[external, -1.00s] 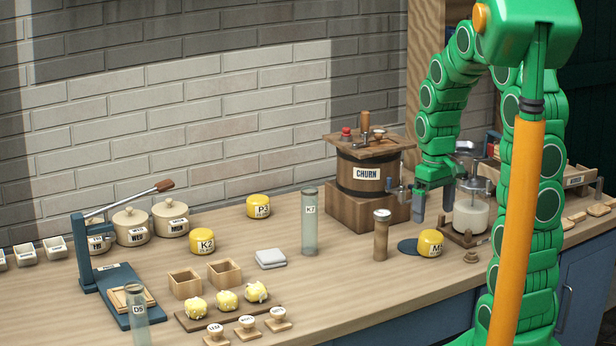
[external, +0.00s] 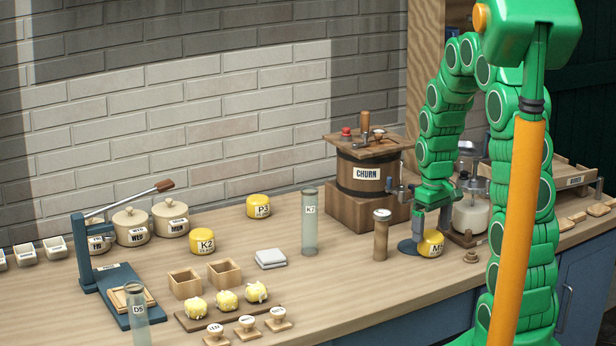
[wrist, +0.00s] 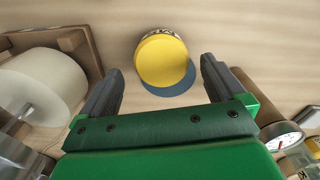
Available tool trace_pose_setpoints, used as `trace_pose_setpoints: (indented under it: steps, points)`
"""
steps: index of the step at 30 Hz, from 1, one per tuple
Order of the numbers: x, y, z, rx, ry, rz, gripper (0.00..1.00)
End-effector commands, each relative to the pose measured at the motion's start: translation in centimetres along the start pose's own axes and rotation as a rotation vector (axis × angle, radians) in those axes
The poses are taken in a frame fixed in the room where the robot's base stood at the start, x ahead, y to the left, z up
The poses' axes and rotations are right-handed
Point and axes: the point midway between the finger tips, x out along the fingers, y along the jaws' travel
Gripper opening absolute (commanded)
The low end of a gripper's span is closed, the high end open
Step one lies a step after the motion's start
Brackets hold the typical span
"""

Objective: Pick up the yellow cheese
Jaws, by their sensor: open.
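A round yellow cheese labelled with an M (external: 431,244) sits on the worktop, partly over a dark blue disc (external: 408,247). In the wrist view this yellow cheese (wrist: 162,61) lies ahead of and between my two fingers. My gripper (external: 431,222) is open and just above the cheese, partly covering it in the external view; the wrist view also shows my gripper (wrist: 160,88) with its fingers apart and nothing between them held. Two other yellow cheeses, K2 (external: 202,241) and P3 (external: 258,206), stand further left on the worktop.
A glass tube labelled K7 (external: 310,232) stands further left. Bare worktop lies in front.

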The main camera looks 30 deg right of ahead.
Motion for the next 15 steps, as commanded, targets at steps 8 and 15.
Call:
trace_pose_setpoints:
  steps: [8, 15]
  points:
    - [3.5, -0.3, 0.2, 0.001, -0.003, -0.002, 0.97]
    - [3.9, -0.3, 0.2, 0.001, -0.001, -0.001, 0.97]
